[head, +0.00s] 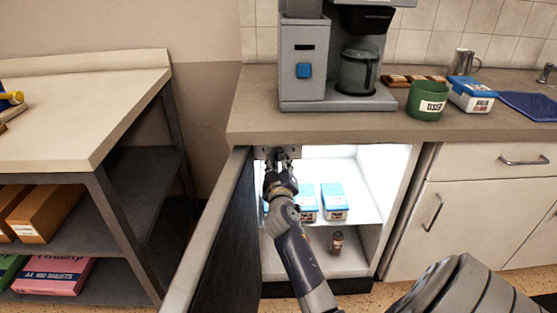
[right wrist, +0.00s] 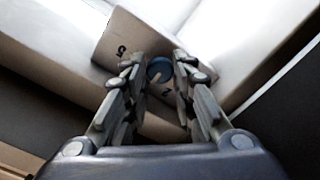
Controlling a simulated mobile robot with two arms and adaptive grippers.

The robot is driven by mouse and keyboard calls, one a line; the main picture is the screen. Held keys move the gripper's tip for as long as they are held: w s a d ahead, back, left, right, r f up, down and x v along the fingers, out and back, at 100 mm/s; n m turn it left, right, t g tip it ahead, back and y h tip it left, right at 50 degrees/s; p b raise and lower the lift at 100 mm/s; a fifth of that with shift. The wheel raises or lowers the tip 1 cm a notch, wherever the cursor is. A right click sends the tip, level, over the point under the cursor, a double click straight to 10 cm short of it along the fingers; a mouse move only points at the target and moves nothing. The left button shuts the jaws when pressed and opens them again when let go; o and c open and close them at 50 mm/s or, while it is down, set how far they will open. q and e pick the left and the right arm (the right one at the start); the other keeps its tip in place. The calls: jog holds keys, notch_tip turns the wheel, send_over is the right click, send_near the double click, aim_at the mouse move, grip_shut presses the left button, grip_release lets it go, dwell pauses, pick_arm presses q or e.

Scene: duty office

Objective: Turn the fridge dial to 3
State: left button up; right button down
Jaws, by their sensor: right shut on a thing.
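The fridge (head: 374,172) stands open under the counter, its inside lit. Its dial (right wrist: 159,70) is a small round blue knob with a pale pointer mark, on a beige panel (right wrist: 122,38) at the fridge's upper left. A digit that looks like 5 shows on the panel; another mark by the dial is partly hidden. My right gripper (head: 276,153) reaches into the fridge top and covers the dial in the head view. In the right wrist view my right gripper (right wrist: 162,78) has its fingers on both sides of the dial, shut on it. My left gripper is not in view.
The open fridge door (head: 212,235) stands left of my right arm. Blue and white cartons (head: 334,202) sit on the fridge shelf, a small brown jar (head: 337,242) below. The counter (head: 250,118) above carries a coffee machine (head: 303,65) and a green mug (head: 427,100).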

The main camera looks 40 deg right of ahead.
dwell(0.5)
jog(key=c, duration=1.4)
grip_release()
jog(key=shift+o, duration=0.2)
